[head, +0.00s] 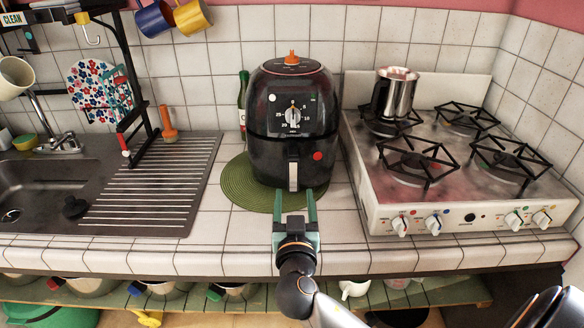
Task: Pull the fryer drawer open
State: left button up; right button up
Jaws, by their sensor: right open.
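A black air fryer (266,115) stands upright on a round green mat (240,186) on the white tiled counter. Its drawer (272,162) fills the lower front and looks shut, with a pale vertical handle (293,176) at the middle and a red dot to the right of it. My right gripper (294,203) comes up from the bottom of the head view. Its two green fingers are open and point toward the handle, with the fingertips just in front of and below it. I cannot tell whether they touch anything. My left gripper is out of view.
A stove (456,206) with a metal pot (400,93) stands close on the right. A steel sink with a drainboard (150,190) and a black rack is on the left. A green bottle (243,98) stands behind the fryer. The tiled counter in front is clear.

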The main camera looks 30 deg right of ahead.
aim_at(294, 175)
jog(key=p+x, duration=0.2)
jog(key=x, duration=0.7)
jog(key=shift+w+d, duration=0.15)
jog(key=shift+w, duration=0.25)
jog(key=shift+f, duration=0.1)
grip_shut()
dwell(0.8)
